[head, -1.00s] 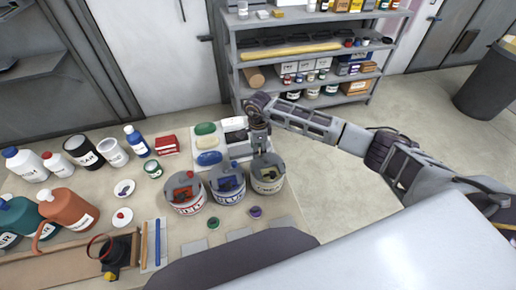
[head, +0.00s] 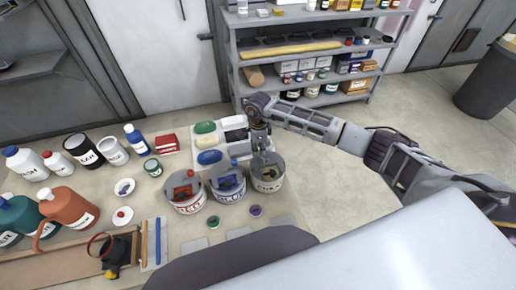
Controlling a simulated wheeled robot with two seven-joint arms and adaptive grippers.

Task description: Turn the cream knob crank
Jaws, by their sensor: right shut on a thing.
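Three paint cans with grey lids stand in a row: a red one (head: 187,204), a blue one (head: 228,195) and a cream one (head: 268,184). The red and blue cans carry small coloured knobs on top. My right gripper (head: 261,147) points down at the back of the cream can's lid. It is shut on the cream knob crank, which is mostly hidden by the fingers. My left gripper is not in view.
A tray with coloured blocks (head: 209,157) stands just behind the cans. Several bottles and jars (head: 83,150) fill the left of the table. Two small pots (head: 256,211) sit in front.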

